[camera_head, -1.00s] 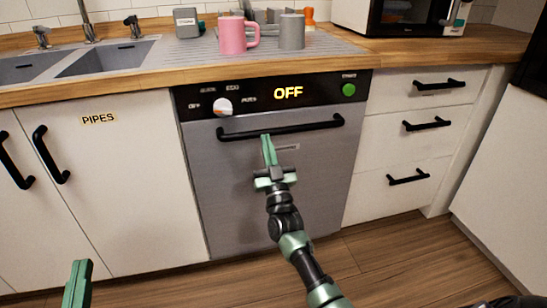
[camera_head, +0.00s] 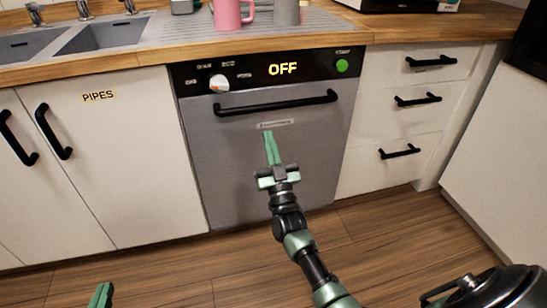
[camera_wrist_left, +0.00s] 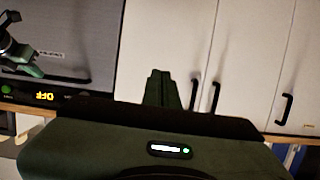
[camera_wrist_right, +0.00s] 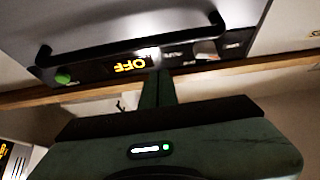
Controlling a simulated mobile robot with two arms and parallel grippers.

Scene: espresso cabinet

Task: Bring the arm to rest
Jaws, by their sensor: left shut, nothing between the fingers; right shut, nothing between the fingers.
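My right gripper (camera_head: 272,149) is shut and empty in front of the grey dishwasher door (camera_head: 320,160), below its black bar handle (camera_head: 277,103). It points up at the door, and I cannot tell from the head view whether it touches. The dishwasher door is closed and its display reads OFF. My left gripper (camera_head: 101,295) shows only its tip at the bottom left edge of the head view. In the left wrist view its fingers (camera_wrist_left: 161,88) are together with nothing between them, facing the white cabinet doors. In the right wrist view the right fingers (camera_wrist_right: 157,90) are also together.
A wooden counter (camera_head: 130,60) runs above the dishwasher, with a sink (camera_head: 100,36), a pink mug (camera_head: 228,14) and a grey mug (camera_head: 286,12) on it. White drawers (camera_head: 400,125) stand to the right, and a PIPES cabinet (camera_head: 110,150) to the left. The wooden floor in front is clear.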

